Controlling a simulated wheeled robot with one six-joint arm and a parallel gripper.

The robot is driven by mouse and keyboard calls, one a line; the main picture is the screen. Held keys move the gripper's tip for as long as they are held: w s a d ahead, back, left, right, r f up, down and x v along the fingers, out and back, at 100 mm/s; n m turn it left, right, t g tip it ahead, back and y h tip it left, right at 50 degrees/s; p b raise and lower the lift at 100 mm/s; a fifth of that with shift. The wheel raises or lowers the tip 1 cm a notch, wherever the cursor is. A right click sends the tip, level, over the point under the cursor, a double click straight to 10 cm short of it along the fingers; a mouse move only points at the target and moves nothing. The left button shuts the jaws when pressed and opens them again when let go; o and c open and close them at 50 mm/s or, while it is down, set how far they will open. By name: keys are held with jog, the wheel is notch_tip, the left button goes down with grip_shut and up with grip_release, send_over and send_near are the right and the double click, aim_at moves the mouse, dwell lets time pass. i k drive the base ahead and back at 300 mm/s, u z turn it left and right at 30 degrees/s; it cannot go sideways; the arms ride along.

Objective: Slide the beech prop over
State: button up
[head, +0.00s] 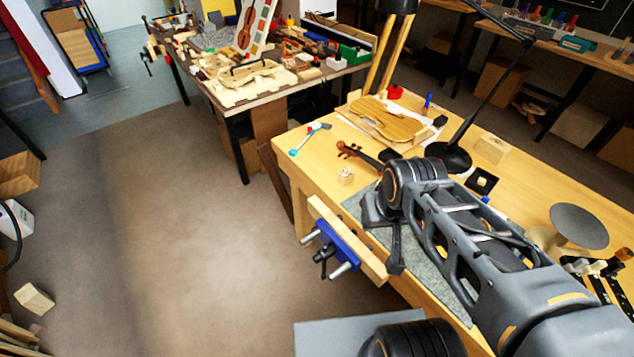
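A small pale wooden block (346,176) stands on the near bench, left of my arm. A larger pale wood block (491,148) sits on the bench beyond my arm, right of the lamp base. Either might be the beech prop; I cannot tell which. My gripper (384,238) is low over the grey mat (440,284) near the front edge of the bench. My arm hides much of it and whatever lies under it. Its opening does not show clearly.
A violin neck with scroll (358,153) lies behind the small block, partly hidden by my arm. A violin body (386,119) lies farther back. A black lamp base (448,158) stands beyond my arm. A blue vise (335,246) juts from the front edge. Open floor lies left.

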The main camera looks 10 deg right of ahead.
aim_at(346, 176)
jog(key=u, duration=0.1)
jog(key=k, duration=0.2)
jog(key=u, duration=1.05)
jog(key=i, duration=0.5)
jog(key=u, duration=0.05)
